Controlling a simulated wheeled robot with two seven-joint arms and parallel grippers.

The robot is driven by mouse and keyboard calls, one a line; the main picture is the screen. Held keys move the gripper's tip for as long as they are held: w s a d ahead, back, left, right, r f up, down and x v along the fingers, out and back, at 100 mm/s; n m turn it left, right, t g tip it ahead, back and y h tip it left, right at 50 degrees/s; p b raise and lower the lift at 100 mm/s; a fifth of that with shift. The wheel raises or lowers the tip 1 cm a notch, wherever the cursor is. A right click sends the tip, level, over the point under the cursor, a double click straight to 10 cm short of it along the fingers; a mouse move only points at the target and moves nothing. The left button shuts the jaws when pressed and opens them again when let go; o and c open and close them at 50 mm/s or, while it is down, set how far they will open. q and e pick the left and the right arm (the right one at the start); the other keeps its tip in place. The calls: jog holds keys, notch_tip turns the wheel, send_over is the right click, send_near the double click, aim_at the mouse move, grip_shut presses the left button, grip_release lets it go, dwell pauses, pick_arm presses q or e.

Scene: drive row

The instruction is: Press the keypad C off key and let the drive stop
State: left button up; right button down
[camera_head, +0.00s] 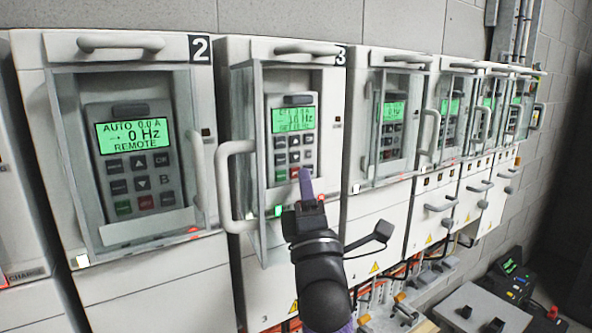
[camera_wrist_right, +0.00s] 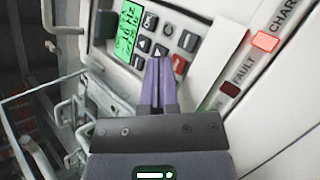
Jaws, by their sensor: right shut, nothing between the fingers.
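The keypad on cabinet 3 (camera_head: 292,135) has a lit green display (camera_head: 294,118) with text too small to read surely. I cannot read a letter C on it. Its red key (camera_head: 294,172) sits in the bottom row. In the right wrist view the display (camera_wrist_right: 129,30) and a reddish key (camera_wrist_right: 187,40) also show. My right gripper (camera_head: 305,174) is shut and empty, its purple fingers in front of the keypad's lower right. In the wrist view its tips (camera_wrist_right: 160,62) overlap the keys; I cannot tell whether they touch. My left gripper is out of view.
Cabinet 2 (camera_head: 150,270) has keypad B (camera_head: 138,160) reading 0 Hz. A grey handle (camera_head: 226,185) stands out left of cabinet 3's keypad. More cabinets run right. The CHARGE lamp (camera_wrist_right: 265,40) glows red; the FAULT lamp (camera_wrist_right: 231,89) is dark red.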

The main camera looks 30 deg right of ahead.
jog(key=shift+s+y, duration=0.15)
jog(key=shift+y, duration=0.15)
jog(key=s+p, duration=0.1)
jog(key=s, duration=0.4)
jog(key=shift+d+p, duration=0.2)
jog(key=shift+p, duration=0.15)
jog(key=shift+w, duration=0.1)
dwell(1.0)
